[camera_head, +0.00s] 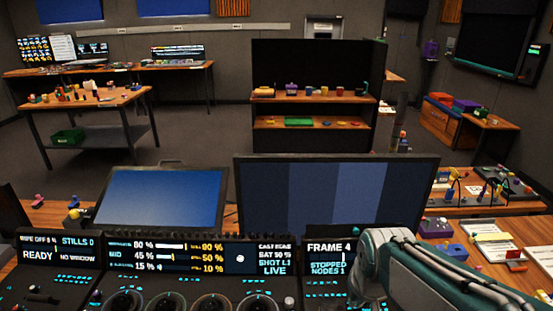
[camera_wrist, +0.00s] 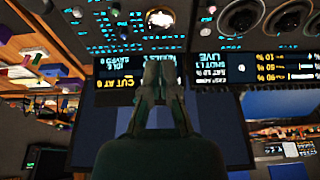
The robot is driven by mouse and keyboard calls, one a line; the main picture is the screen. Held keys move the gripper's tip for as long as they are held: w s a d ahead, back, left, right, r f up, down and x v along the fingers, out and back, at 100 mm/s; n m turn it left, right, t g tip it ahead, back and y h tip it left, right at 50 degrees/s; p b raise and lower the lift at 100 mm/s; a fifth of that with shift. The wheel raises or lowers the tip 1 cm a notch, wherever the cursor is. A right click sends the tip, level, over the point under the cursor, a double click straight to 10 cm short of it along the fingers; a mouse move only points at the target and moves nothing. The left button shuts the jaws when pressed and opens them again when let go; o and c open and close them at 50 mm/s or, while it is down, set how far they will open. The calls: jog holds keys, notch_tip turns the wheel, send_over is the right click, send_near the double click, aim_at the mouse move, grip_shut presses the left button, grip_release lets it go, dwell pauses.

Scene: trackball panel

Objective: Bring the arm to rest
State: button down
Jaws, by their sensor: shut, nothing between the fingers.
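My gripper (camera_wrist: 160,65) shows in the wrist view, its two fingers together and nothing between them. The fingers reach over the display strip of the control panel, in front of a dark monitor. In the head view my arm comes in from the lower right and bends down over the right part of the panel (camera_head: 72,287); the fingers are not clearly seen there. Several round trackball dials (camera_head: 211,303) line the panel's front.
A blue-lit monitor (camera_head: 155,197) and a larger striped monitor (camera_head: 335,195) stand behind the panel. A side desk (camera_head: 480,207) with cables and small parts is at right. A shelf (camera_head: 313,104), a work table (camera_head: 85,103) and open floor lie beyond.

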jog(key=s+r+t, duration=0.2)
jog(key=s+r, duration=0.4)
jog(key=s, duration=0.3)
jog(key=shift+r, duration=0.2)
